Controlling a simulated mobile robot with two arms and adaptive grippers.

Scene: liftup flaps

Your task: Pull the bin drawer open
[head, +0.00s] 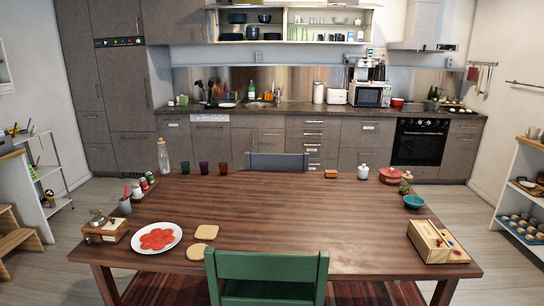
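The head view shows a long row of grey-brown lower cabinets (258,141) under the counter along the back wall. Several of their fronts have bar handles, and all the fronts look closed. A stack of narrow drawers (313,128) sits near the middle of the row. Small labels show on some fronts, but they are too small to read, so I cannot tell which front is the bin drawer. Neither of my grippers is in view.
A wooden table (290,215) with a plate of red slices (157,238), cups and boxes stands between me and the cabinets. A green chair (266,270) is at its near side, a grey chair (277,162) at its far side. Floor is free left and right.

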